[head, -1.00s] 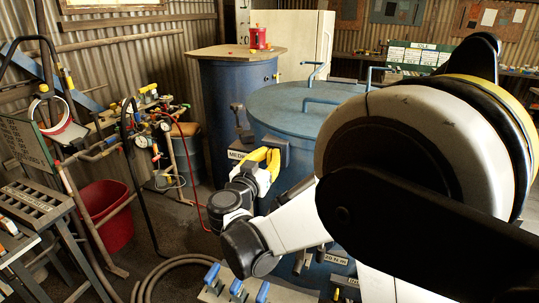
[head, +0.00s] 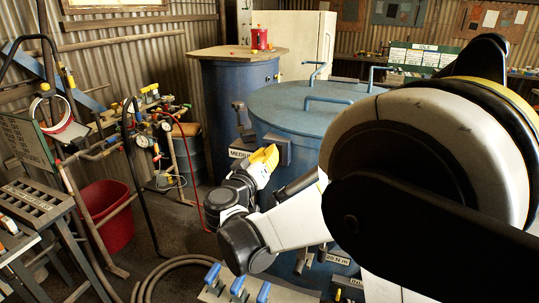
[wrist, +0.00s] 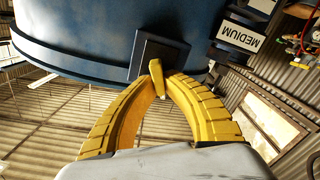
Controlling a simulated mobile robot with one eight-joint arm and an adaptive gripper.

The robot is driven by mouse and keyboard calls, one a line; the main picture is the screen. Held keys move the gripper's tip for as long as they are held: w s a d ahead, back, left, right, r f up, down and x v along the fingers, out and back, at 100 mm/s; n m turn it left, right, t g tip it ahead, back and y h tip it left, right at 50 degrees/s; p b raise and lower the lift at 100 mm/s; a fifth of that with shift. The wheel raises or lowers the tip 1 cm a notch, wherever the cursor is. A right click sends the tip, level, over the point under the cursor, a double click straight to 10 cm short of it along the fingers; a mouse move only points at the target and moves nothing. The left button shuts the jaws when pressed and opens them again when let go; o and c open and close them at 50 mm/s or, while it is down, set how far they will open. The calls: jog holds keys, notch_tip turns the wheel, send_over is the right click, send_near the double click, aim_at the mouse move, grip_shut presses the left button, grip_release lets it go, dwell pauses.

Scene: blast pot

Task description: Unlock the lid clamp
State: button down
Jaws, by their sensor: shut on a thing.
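The blue pot (head: 300,135) has a round blue lid (head: 318,100) with bar handles on top. A dark clamp block (head: 284,146) sits on the pot's side near the rim, and it also shows in the wrist view (wrist: 157,50). A short yellow clamp handle (wrist: 157,82) sticks out from the block. My gripper (head: 270,155) has yellow ribbed fingers; in the wrist view their tips (wrist: 158,80) close around the handle from both sides. In the head view the fingers hide the handle.
A dark bracket with a MEDIUM label (head: 241,153) is left of the clamp. Blue-handled levers (head: 237,286) stand at the bottom. A blue drum (head: 235,105) is behind. A red bucket (head: 105,215) and gauges stand left. My arm covers the pot's right side.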

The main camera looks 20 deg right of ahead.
jog(key=n, duration=0.4)
jog(key=f+n+b, duration=0.1)
jog(key=n, duration=0.3)
jog(key=n+b, duration=0.1)
jog(key=n, duration=0.3)
jog(key=shift+w+a+f+n, duration=0.3)
jog(key=shift+a+f, duration=0.05)
jog(key=shift+a, duration=0.05)
dwell(0.3)
jog(key=c, duration=1.5)
grip_release()
jog(key=shift+o, duration=0.2)
jog(key=v, duration=1.2)
